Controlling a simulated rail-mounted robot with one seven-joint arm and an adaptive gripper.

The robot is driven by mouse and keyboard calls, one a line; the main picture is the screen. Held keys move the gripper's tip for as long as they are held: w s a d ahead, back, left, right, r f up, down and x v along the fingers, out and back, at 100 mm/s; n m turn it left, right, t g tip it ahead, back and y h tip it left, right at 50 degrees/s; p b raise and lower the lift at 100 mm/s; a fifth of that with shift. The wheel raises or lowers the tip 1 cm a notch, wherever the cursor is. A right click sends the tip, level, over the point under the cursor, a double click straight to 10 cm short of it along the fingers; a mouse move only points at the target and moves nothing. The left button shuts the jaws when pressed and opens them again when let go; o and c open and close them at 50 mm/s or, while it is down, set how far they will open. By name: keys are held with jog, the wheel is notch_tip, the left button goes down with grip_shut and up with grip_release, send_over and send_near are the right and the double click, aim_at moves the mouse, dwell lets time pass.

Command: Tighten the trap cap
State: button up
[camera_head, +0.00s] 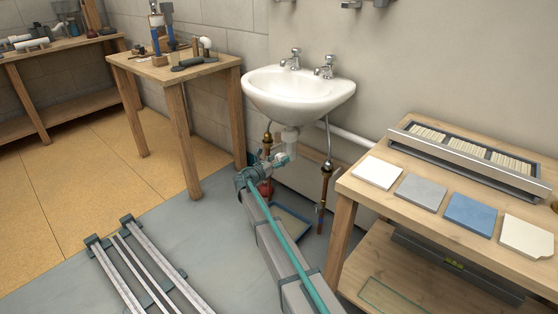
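The white sink (299,92) hangs on the wall with two taps. A white waste pipe (290,139) comes down from its underside. My arm reaches up from the bottom edge to below the sink, and my gripper (283,158) is at the lower end of that white pipe. The gripper is small and partly overlapped by my wrist, so its fingers cannot be made out as open or shut. The trap cap cannot be made out; it may be hidden by my gripper and wrist. A red round part (265,189) shows just below my wrist.
A shallow tray (303,233) lies on the floor under the sink. A copper pipe with valve (326,186) stands right of my arm. A wooden bench (345,214) with tiles is close on the right; another table (175,73) with tools stands left. Floor rails (130,268) lie at lower left.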

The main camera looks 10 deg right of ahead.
jog(key=c, duration=1)
jog(key=shift+o, duration=0.2)
